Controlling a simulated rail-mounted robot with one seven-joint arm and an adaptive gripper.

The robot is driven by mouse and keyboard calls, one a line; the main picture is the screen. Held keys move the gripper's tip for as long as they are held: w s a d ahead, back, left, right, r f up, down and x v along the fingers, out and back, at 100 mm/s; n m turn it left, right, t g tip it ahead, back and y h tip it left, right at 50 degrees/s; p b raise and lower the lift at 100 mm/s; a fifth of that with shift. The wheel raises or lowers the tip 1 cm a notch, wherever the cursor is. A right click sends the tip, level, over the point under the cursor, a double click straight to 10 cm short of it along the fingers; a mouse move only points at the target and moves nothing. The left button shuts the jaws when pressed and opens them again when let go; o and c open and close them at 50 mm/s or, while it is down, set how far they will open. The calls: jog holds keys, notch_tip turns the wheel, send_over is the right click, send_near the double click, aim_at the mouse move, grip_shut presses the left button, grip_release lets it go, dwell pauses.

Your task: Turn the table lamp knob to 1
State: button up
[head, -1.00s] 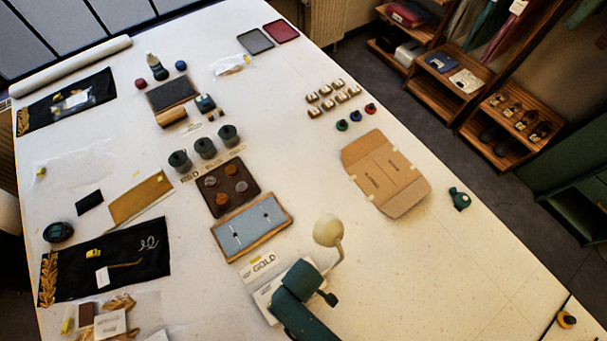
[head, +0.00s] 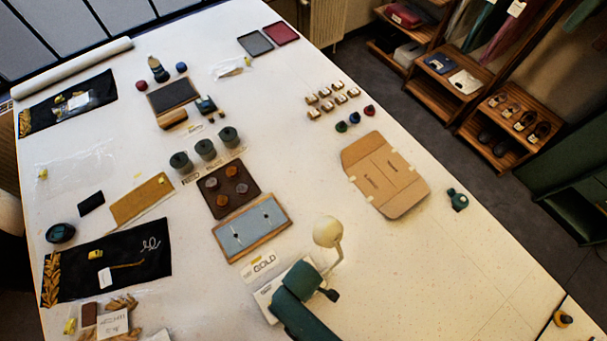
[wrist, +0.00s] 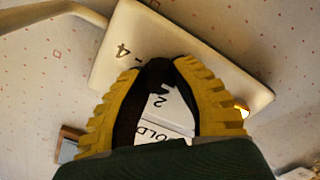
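The table lamp has a cream round shade (head: 328,231) on a thin stem. Its pale base (head: 266,302) is mostly hidden by my green arm in the head view. In the wrist view the base (wrist: 225,75) shows a printed 4 at its left and a 2 below the knob. A small dark knob (wrist: 160,73) stands on the base. My gripper (wrist: 157,72) has yellow ribbed fingers with dark inner pads. Its tips are on both sides of the knob and appear to touch it. The knob's pointer direction and the 1 mark cannot be made out.
A GOLD card (head: 260,265) lies beside the lamp base. A blue wood-framed board (head: 250,228) and a brown tray (head: 232,191) of discs are behind it. A cardboard piece (head: 386,174) lies to the right. The table's right front is mostly clear.

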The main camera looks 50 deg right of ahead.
jog(key=o, duration=0.5)
jog(key=shift+o, duration=0.2)
notch_tip(320, 180, up, 12)
dwell(0.5)
